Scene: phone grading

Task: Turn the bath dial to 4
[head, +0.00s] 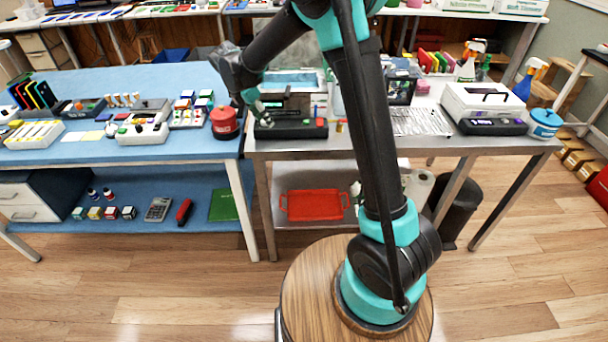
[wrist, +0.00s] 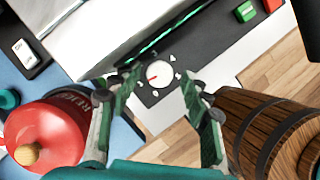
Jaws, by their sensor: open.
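The bath's dial (wrist: 160,74) is a small white round knob with a red mark, on a black control panel (wrist: 205,50). Pale marks surround it, too small to read. In the wrist view the red mark points left and slightly down. My gripper (wrist: 161,80) is open, with one green finger on each side of the dial; I cannot tell whether they touch it. In the head view the bath (head: 290,82) is a steel box with a black front panel on the grey table.
A red can with a wooden knob (head: 224,123) stands left of the bath, close beside my left finger in the wrist view (wrist: 45,132). A green button (wrist: 246,11) and a red button are on the panel's far end. A red tray (head: 314,205) lies on the lower shelf.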

